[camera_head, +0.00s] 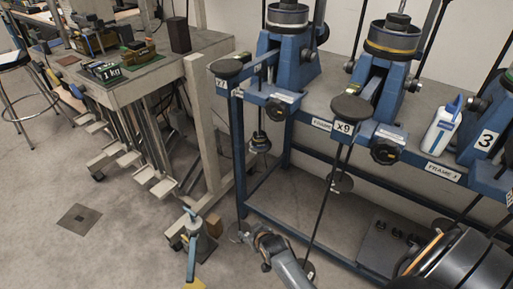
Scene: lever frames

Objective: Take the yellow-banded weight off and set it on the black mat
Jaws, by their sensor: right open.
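A round dark part with a yellow band (391,49) sits on top of frame X9. I cannot tell whether it is the yellow-banded weight. A hanger rod runs down from that frame with a small disc (340,183) on it; no yellow shows on the disc. A dark grey flat panel (372,250) with several black knobs lies low at the right; I cannot tell whether it is the black mat. My right gripper (252,249) is low in the picture, open and apart from the frames. My left gripper is not in view.
Blue lever frames stand on a blue bench (318,128). A white-and-blue bottle (442,125) stands beside X9. A workbench (183,59) with a 1 kg block (110,73) is at the left.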

